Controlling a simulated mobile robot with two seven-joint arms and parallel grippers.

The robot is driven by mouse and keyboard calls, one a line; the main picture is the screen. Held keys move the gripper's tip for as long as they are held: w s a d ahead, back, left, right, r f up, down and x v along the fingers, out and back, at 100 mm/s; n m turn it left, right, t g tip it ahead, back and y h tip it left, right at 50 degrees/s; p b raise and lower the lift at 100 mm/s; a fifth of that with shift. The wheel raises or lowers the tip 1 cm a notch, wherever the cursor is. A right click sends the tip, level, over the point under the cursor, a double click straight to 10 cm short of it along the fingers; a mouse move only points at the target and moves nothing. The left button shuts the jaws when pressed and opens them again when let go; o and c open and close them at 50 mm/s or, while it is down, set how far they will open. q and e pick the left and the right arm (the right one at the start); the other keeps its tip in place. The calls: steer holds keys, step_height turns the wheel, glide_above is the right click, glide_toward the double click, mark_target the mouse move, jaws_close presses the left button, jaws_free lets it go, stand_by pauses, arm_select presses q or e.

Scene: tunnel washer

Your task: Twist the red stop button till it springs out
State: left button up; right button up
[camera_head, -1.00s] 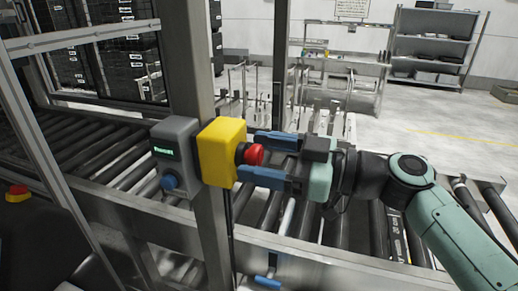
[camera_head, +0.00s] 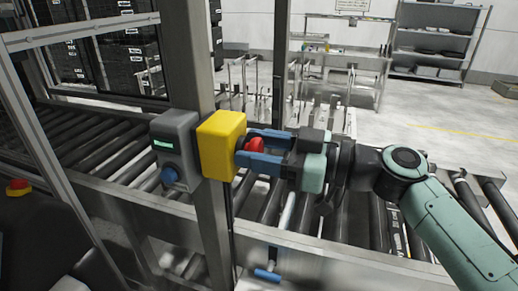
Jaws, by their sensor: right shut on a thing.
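The red stop button (camera_head: 255,145) sticks out from the right face of a yellow box (camera_head: 221,147) mounted on a grey metal post. My right gripper (camera_head: 254,147) comes in from the right. Its two blue fingers lie on either side of the red button and are shut on it. The fingers hide part of the button, and the fingertips are close to the yellow box. My left gripper is not in view.
A grey control box (camera_head: 175,148) with a green display and a blue knob (camera_head: 169,176) sits left of the yellow box. A roller conveyor (camera_head: 95,142) runs behind the post. Shelves (camera_head: 435,45) stand far back right.

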steer(key=m, duration=0.3)
steer(key=shift+w+b, duration=0.1)
steer(key=shift+b, duration=0.3)
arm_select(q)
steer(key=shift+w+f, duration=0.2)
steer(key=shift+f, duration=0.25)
arm_select(e)
steer(key=shift+d+m, duration=0.1)
steer(key=shift+m, duration=1.4)
steer(key=shift+r, duration=0.1)
steer(key=o, duration=1)
arm_select(q)
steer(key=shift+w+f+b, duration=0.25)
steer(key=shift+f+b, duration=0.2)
steer(key=shift+b, duration=0.15)
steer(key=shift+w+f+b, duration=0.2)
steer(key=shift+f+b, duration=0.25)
steer(key=shift+b, duration=0.15)
arm_select(e)
steer(key=v, duration=1.3)
